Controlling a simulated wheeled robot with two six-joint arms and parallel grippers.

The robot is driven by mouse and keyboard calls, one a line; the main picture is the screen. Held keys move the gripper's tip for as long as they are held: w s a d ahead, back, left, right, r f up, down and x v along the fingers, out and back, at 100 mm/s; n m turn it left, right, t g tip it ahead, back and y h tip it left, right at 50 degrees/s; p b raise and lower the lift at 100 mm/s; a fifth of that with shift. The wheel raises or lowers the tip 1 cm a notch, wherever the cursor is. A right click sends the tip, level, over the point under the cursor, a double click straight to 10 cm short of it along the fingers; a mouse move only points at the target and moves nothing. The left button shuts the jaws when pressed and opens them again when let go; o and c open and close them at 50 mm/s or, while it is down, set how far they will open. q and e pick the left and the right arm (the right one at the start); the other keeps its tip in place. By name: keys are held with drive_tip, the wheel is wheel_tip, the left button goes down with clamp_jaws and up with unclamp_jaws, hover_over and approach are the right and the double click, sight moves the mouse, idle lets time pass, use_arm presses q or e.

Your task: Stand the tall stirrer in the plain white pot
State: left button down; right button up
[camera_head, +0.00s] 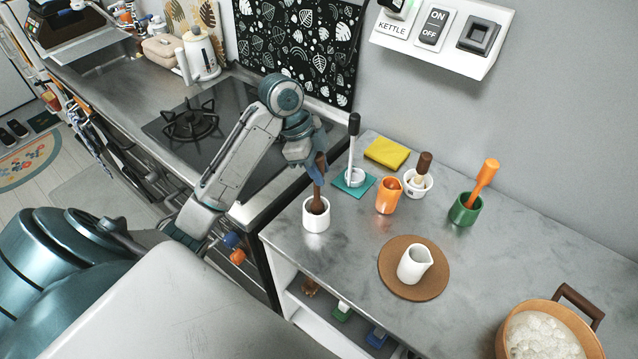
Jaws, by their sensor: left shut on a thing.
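The plain white pot (316,222) stands upright near the counter's left edge. A dark brown stirrer (318,205) is upright, its lower end inside the pot's rim; whether it touches the bottom is hidden. My left gripper (316,171) is shut on the stirrer's upper part, just above the pot. A tall stick with a black handle and pale shaft (353,126) stands upright in a small white holder on a teal mat, to the right behind the gripper. My right gripper is not in view.
An orange jug (388,196), a white mortar with a brown-topped pestle (417,185) and a green pot with an orange stirrer (464,210) stand to the right. A white jug (414,264) stands on a round brown board (386,262). A foamy pan (518,316) is front right.

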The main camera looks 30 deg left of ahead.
use_arm(q)
drive_tip(key=shift+s+f, duration=0.1)
drive_tip(key=shift+f, duration=0.55)
drive_tip(key=shift+s+f, duration=0.1)
drive_tip(key=shift+f, duration=0.75)
drive_tip(key=c, duration=1.1)
unclamp_jaws()
drive_tip(key=shift+f, duration=0.1)
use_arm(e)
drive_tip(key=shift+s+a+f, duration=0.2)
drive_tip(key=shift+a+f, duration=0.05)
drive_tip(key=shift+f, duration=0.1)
